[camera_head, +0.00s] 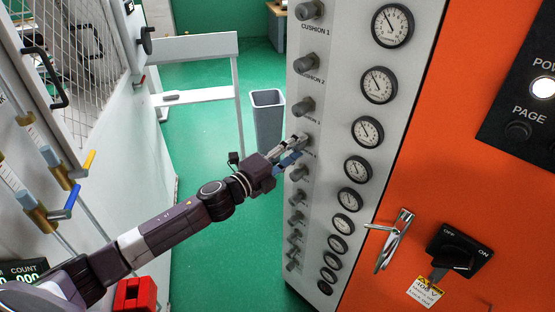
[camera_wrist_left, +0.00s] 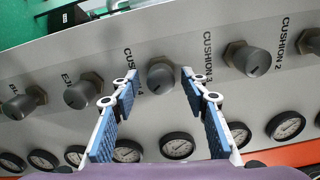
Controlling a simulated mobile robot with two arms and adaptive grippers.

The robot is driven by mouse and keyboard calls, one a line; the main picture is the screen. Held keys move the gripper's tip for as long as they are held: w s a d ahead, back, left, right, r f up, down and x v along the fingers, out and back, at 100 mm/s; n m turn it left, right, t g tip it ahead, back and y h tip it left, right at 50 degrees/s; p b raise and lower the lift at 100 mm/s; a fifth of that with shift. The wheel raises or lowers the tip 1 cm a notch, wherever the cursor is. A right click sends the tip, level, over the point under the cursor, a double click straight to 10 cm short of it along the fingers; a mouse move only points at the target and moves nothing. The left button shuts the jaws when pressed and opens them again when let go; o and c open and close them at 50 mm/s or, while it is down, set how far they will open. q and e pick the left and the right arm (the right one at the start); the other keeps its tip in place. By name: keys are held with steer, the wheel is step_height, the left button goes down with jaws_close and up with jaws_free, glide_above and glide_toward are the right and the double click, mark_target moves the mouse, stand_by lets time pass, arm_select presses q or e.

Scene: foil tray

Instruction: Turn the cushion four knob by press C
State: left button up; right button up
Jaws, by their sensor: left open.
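My left gripper (camera_head: 293,147) reaches the grey panel of knobs and gauges from the left, and its fingers hide most of the cushion four knob there. In the left wrist view the open left gripper (camera_wrist_left: 159,75) has one blue-padded finger on each side of the cushion four knob (camera_wrist_left: 160,74). This round grey knob sits between the fingertips with a visible gap on both sides. The "CUSHION 4" label (camera_wrist_left: 130,75) is partly covered by the left finger. My right gripper is not in view.
Neighbouring knobs stand close by: the cushion three knob (camera_wrist_left: 248,59) and a lower knob (camera_wrist_left: 83,91). A row of gauges (camera_head: 367,131) runs beside the knobs. An orange panel (camera_head: 420,150) with a metal handle (camera_head: 395,240) is at the right. A grey bin (camera_head: 268,120) stands behind.

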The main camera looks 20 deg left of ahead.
arm_select(q)
steer(key=v, duration=1)
steer(key=shift+s, duration=0.15)
stand_by(2.2)
